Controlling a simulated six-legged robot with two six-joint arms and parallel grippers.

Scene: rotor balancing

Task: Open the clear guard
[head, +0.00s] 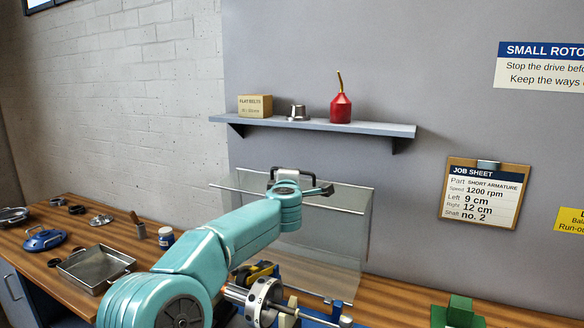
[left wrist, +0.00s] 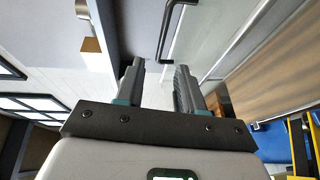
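The clear guard (head: 335,240) is a see-through panel standing tilted above the balancing machine in the head view, with a pale rod along its top edge. Its black handle (left wrist: 167,35) shows in the left wrist view, just beyond my left gripper (left wrist: 160,78). The two fingers of that gripper are apart with nothing between them. In the head view my teal left arm reaches up to the guard's top edge, and its wrist partly covers the handle area. I cannot tell whether a finger touches the handle. The right gripper is not in view.
The rotor's disc (head: 260,302) sits low behind my arm. A shelf (head: 350,126) on the wall holds a box (head: 255,105) and a red oil can (head: 341,108). A green block (head: 460,312) is at right.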

